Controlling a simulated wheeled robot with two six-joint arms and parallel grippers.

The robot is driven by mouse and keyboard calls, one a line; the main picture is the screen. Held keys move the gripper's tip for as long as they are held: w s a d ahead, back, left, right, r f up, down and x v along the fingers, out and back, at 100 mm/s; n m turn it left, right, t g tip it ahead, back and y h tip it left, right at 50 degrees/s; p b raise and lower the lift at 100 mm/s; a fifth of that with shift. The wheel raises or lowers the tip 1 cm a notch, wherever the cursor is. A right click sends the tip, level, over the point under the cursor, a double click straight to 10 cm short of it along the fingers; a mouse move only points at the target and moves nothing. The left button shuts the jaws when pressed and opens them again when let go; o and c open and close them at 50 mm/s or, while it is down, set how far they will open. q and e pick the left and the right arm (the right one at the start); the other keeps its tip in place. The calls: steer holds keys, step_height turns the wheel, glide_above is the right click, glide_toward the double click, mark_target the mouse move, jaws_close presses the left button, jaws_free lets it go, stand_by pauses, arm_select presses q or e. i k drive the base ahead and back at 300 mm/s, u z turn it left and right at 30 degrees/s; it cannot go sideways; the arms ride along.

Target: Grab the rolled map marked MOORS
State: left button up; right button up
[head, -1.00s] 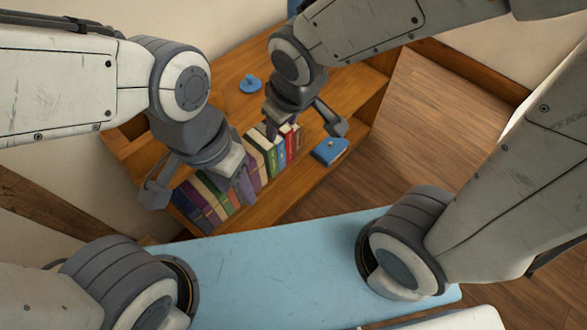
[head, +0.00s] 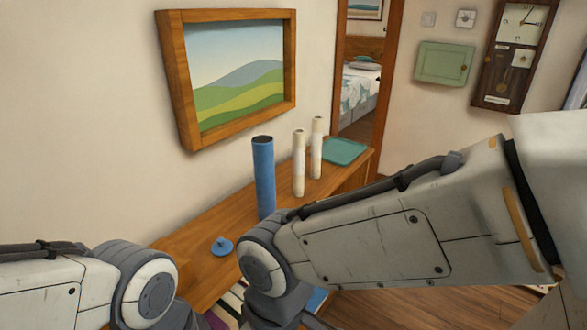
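Two slim cream rolls stand upright side by side towards the far end of the wooden bookcase top: a nearer roll (head: 299,165) and a farther roll (head: 317,148). They look like rolled maps. I cannot read any marking on either, so I cannot tell which is MOORS. My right arm comes in from the right, with its wrist in front of the bookcase, nearer to me than the rolls. Only the upper part of my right gripper shows at the bottom edge; its fingertips are cut off. My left gripper is below the picture.
A taller blue tube (head: 264,178) with a dark open top stands left of the rolls. A blue knobbed lid (head: 222,246) lies nearer on the bookcase top (head: 192,241). A green tray (head: 343,151) lies beyond the rolls. A framed landscape (head: 237,75) hangs above.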

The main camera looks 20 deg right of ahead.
mark_target(317, 121)
steer(key=k, duration=0.6)
steer(key=z, duration=0.85)
steer(key=i, duration=0.65)
steer(key=z, duration=0.6)
steer(key=i, duration=1.35)
steer(key=u, duration=0.75)
